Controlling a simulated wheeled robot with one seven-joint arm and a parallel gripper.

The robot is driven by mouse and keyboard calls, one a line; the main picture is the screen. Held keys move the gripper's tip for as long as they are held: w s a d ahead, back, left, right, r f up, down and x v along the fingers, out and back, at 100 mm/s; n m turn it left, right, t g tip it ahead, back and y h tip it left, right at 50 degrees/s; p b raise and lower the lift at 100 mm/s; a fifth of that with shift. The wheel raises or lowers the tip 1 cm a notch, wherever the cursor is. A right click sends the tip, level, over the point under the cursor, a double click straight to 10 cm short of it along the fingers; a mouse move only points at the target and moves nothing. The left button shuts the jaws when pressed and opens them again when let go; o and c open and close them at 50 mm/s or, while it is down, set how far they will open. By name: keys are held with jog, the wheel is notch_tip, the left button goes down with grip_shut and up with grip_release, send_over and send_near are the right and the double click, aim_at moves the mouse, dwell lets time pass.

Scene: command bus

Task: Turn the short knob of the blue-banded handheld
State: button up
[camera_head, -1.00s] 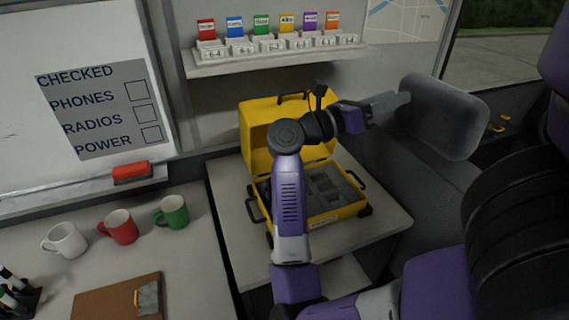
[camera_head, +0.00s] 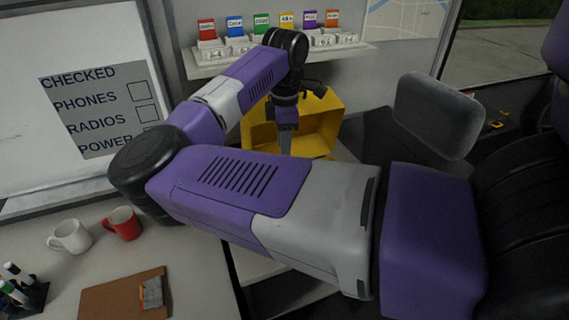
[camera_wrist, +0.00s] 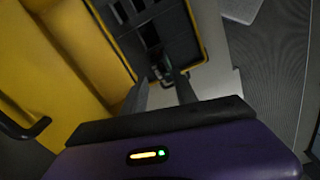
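The blue-banded handheld and its short knob cannot be made out in either view. The open yellow case (camera_head: 325,112) stands on the table at the back, and my arm hides its lower part in the head view. In the wrist view, its yellow lid (camera_wrist: 50,55) is at the left and its dark compartmented insert (camera_wrist: 150,28) is at the top. My gripper (camera_head: 285,152) points down in front of the lid. In the wrist view, the fingers of my gripper (camera_wrist: 163,88) are apart, with small dark shapes beyond them that I cannot identify.
A shelf (camera_head: 350,55) with coloured cards stands above the case. A grey seat back (camera_head: 438,113) is at the right. A white mug (camera_head: 70,237), a red mug (camera_head: 124,223) and a clipboard (camera_head: 105,298) lie on the left counter.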

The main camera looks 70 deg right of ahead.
notch_tip(320, 180, down, 7)
jog(key=shift+d+f+p, duration=0.15)
jog(key=shift+f+p, duration=0.05)
jog(key=shift+p, duration=0.6)
grip_shut()
